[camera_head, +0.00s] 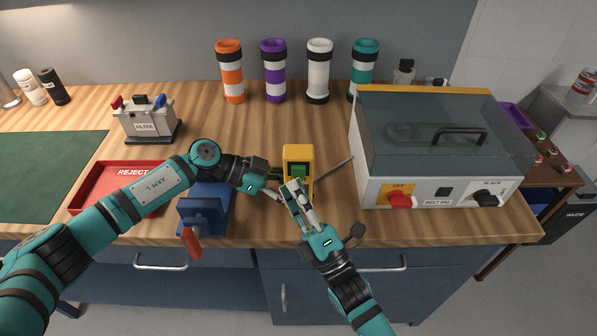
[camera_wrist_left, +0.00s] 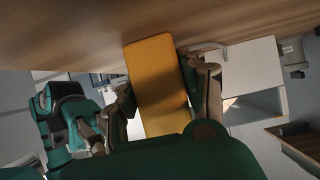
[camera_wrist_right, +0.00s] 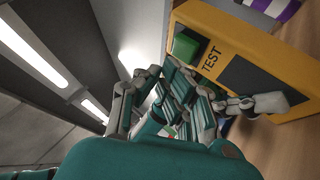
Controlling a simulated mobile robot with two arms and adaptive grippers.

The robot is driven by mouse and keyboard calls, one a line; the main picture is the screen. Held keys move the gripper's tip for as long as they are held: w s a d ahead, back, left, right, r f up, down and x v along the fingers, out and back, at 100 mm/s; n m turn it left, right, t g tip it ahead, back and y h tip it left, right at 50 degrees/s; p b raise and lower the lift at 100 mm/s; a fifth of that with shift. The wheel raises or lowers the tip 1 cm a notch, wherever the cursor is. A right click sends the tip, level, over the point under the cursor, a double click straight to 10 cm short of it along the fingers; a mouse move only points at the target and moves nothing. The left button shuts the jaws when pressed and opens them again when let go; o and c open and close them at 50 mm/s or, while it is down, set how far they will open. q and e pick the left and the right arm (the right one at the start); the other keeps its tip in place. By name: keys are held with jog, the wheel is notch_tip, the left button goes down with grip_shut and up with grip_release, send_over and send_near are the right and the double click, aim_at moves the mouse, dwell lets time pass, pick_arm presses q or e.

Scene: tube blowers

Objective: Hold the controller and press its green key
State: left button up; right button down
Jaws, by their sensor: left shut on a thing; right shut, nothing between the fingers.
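The controller is a yellow box (camera_head: 298,153) with a green key (camera_head: 299,171), held upright near the bench's front edge. My left gripper (camera_head: 278,181) is shut on its side. In the left wrist view the controller's plain yellow face (camera_wrist_left: 160,80) lies between the fingers. My right gripper (camera_head: 292,189) is shut and empty, its fingertips just in front of the controller's lower part. In the right wrist view the green key (camera_wrist_right: 186,46) sits beside the word TEST and a dark panel, with the right fingertips (camera_wrist_right: 172,75) close to it; whether they touch is unclear.
A belt rig (camera_head: 437,192) with a clear lid stands to the right. A blue vise (camera_head: 205,209) with a red handle and a red reject tray (camera_head: 88,194) are left, partly behind my left arm. Striped tubes (camera_head: 274,72) stand at the back. The bench middle behind the controller is clear.

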jog(key=shift+w, duration=0.15)
jog(key=shift+w, duration=0.25)
jog(key=shift+w, duration=0.5)
dwell(0.5)
jog(key=shift+s, duration=0.95)
jog(key=shift+s, duration=2.5)
pick_arm(q)
jog(key=o, duration=1.4)
